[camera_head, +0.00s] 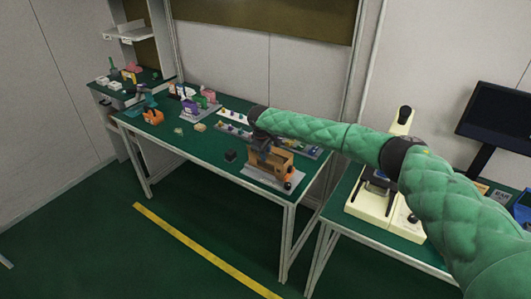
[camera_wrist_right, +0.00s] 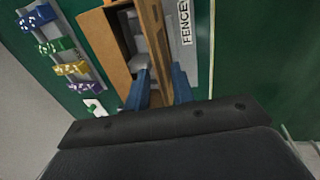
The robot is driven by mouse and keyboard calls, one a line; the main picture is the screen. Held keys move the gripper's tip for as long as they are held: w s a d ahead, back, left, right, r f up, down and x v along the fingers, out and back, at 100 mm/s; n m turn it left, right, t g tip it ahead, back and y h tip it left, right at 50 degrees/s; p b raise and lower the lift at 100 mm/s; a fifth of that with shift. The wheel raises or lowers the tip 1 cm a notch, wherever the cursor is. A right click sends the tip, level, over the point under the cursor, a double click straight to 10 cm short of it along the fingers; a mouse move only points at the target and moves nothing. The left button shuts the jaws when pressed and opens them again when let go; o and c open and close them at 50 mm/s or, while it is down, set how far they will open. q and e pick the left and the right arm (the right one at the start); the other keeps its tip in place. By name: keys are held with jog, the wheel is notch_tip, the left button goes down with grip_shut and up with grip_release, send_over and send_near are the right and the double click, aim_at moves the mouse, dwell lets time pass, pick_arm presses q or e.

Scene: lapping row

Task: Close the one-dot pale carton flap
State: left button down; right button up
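An orange-brown carton (camera_head: 272,161) stands on a grey board at the front right of the green table. In the right wrist view the carton (camera_wrist_right: 103,42) shows a dark opening, with an upright brown panel, perhaps a flap (camera_wrist_right: 153,22), beside it. I cannot make out a pale carton or a single dot mark. My right gripper (camera_head: 264,146) is at the carton's upper left and hides part of it. In the right wrist view its two blue fingers (camera_wrist_right: 159,72) are apart over the carton; contact is unclear. My left gripper is not in view.
A rack with blue, green, yellow and purple dotted pieces (camera_wrist_right: 62,50) lies left of the carton. A small dark block (camera_head: 230,156) sits nearby. A cream machine (camera_head: 373,199) stands on the right table.

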jog(key=shift+c, duration=0.3)
grip_shut()
